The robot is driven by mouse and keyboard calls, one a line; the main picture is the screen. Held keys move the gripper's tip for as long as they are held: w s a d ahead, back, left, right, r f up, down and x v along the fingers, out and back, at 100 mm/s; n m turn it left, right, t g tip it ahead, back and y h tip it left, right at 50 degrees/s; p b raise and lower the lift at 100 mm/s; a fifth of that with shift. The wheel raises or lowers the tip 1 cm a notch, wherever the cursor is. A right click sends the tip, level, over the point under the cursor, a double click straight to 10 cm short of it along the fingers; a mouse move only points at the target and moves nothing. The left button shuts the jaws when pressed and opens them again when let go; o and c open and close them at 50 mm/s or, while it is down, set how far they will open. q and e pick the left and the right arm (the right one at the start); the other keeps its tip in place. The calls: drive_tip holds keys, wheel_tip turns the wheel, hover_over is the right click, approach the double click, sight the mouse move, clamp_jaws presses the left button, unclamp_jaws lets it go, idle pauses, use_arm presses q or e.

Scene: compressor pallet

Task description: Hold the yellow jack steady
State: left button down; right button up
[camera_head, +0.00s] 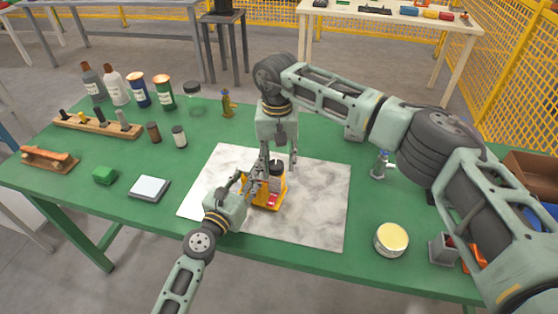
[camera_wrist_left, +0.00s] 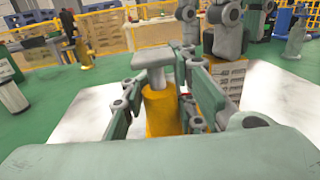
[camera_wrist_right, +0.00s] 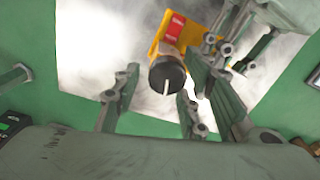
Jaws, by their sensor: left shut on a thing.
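The yellow jack (camera_head: 273,201) stands on the white marbled sheet (camera_head: 320,205) on the green table. My left gripper (camera_head: 256,186) is shut on it from the left. In the left wrist view, its yellow body (camera_wrist_left: 161,112) with a grey top stands between the fingers. My right gripper (camera_head: 279,160) points down from above, over the jack. In the right wrist view, the right fingers are apart around a dark round cap with a pale mark (camera_wrist_right: 167,75), showing gaps on both sides. The yellow base and a red patch (camera_wrist_right: 175,27) show behind it. The fingers partly hide the jack.
Bottles and cans (camera_head: 139,92) stand at the back left, near a wooden rack (camera_head: 98,124). A round tin (camera_head: 391,239) stands at right. The sheet's right part is clear.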

drive_tip(key=shift+f, duration=0.1)
drive_tip(key=shift+c, duration=0.4)
drive_tip(key=shift+d, duration=0.1)
clamp_jaws()
drive_tip(key=shift+w+d, duration=0.1)
drive_tip(key=shift+d, duration=0.05)
drive_tip(key=shift+d+m, duration=0.1)
drive_tip(key=shift+m, duration=0.4)
drive_tip(key=m, duration=0.3)
drive_tip(key=shift+m, duration=0.4)
drive_tip(key=m, duration=0.4)
drive_tip(key=shift+s, duration=0.25)
drive_tip(key=shift+a+m, duration=0.2)
drive_tip(key=shift+m, duration=0.1)
